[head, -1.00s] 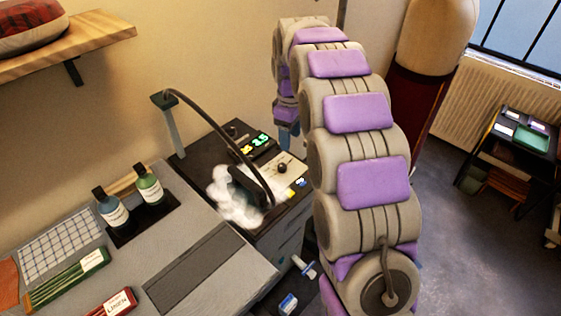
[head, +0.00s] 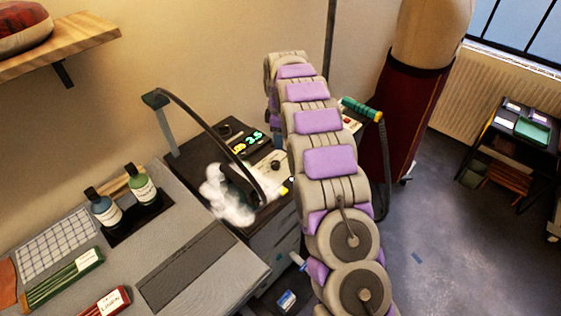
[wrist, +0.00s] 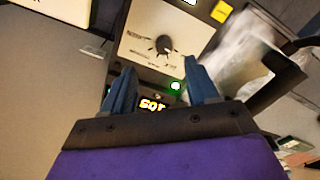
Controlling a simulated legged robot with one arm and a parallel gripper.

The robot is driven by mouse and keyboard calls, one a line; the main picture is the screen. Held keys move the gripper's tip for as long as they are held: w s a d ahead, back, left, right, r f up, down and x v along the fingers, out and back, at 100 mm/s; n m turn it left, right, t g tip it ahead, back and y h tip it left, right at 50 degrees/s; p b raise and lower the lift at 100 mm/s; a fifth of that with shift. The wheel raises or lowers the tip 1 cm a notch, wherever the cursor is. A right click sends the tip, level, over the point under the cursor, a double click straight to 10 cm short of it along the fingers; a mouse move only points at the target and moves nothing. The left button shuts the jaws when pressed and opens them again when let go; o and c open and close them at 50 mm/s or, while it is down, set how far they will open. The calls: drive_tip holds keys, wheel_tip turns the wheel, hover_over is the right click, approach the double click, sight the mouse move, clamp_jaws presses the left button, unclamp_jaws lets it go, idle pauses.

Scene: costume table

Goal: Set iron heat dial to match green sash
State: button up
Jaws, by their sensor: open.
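The heat dial is a black round knob (head: 276,166) on a cream plate, partly beside my arm in the head view. In the wrist view the dial (wrist: 163,45) sits on the cream plate with marks around it, too small to read. My gripper (wrist: 158,72) is open and empty, its blue fingers pointing toward the plate, apart from the knob. The dark iron (head: 242,188) stands beside the plate in white steam. A folded green cloth with a label (head: 62,280), possibly the sash, lies on the table at left.
Glowing digits (head: 256,137) show on the dark station, and also in the wrist view (wrist: 155,104). Two bottles (head: 141,184) and a red LINEN bundle (head: 107,301) are on the grey table. A thin hose (head: 205,125) arches over the iron. A dress form (head: 405,100) stands behind my arm.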

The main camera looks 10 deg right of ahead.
drive_tip(key=b, duration=0.2)
hover_over(276, 162)
drive_tip(key=a, duration=0.2)
drive_tip(key=f, duration=0.7)
drive_tip(key=shift+s+d, duration=0.15)
drive_tip(key=shift+d, duration=0.1)
drive_tip(key=f, duration=0.1)
drive_tip(key=d+f, duration=0.1)
drive_tip(key=f, duration=0.1)
drive_tip(key=d+f, duration=0.1)
drive_tip(key=shift+f, duration=0.15)
drive_tip(key=shift+d+f, duration=0.15)
drive_tip(key=shift+d, duration=0.1)
drive_tip(key=shift+a, duration=1.1)
drive_tip(key=shift+c, duration=1.1)
drive_tip(key=shift+d, duration=0.85)
drive_tip(key=c, duration=0.6)
drive_tip(key=shift+a, duration=0.15)
drive_tip(key=shift+c, duration=1.1)
drive_tip(key=shift+a, duration=0.15)
